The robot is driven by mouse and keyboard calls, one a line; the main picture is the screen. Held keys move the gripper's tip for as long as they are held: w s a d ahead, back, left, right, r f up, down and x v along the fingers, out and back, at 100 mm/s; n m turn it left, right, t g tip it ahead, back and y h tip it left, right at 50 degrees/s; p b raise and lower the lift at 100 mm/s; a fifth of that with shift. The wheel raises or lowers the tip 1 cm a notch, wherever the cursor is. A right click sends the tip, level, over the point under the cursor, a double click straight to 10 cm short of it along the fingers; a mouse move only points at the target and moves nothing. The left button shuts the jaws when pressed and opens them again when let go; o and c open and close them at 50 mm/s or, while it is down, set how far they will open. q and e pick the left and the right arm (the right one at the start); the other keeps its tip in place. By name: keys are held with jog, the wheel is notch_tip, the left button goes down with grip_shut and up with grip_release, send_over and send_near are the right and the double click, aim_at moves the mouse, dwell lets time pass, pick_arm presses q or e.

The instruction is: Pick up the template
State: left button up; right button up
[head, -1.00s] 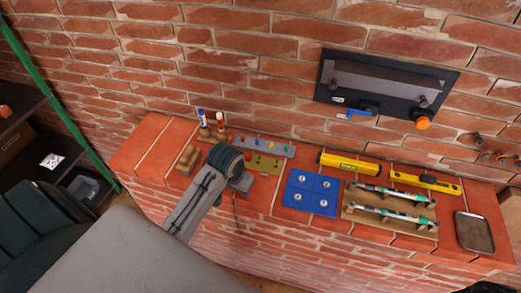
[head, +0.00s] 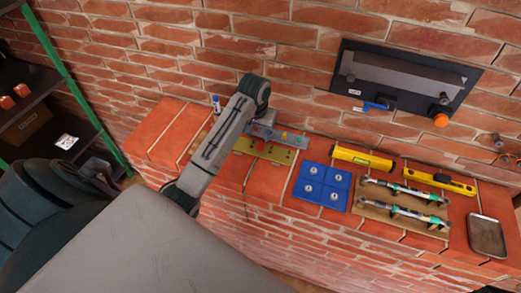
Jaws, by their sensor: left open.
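A flat olive-yellow plate with small holes, which looks like the template (head: 272,153), lies on the brick ledge (head: 262,178) left of the blue mat. My left arm reaches across from the lower left, and its forearm hides the ledge left of the plate. My left gripper (head: 263,130) is open, just behind and above the plate's left part, in front of a grey strip with coloured knobs (head: 294,139). The fingertips are small and partly hidden, and I cannot tell whether they touch anything. My right gripper is not in view.
Right of the plate are a blue mat (head: 324,177) with several round pieces, two yellow levels (head: 362,157), (head: 440,182), a wooden rack (head: 375,213) holding two tools, and a metal tray (head: 487,235). A black wall panel (head: 403,77) hangs above. A marker (head: 216,103) stands behind my arm.

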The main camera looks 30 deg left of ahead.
aim_at(261, 144)
pick_arm(q)
jog(key=shift+w+f, duration=0.15)
jog(key=shift+f, duration=0.55)
jog(key=f+p, duration=0.1)
jog(key=f, duration=0.1)
jog(key=f+p, duration=0.2)
jog(key=shift+w, duration=0.4)
jog(key=shift+f, duration=0.65)
jog(key=shift+w, duration=0.1)
grip_shut()
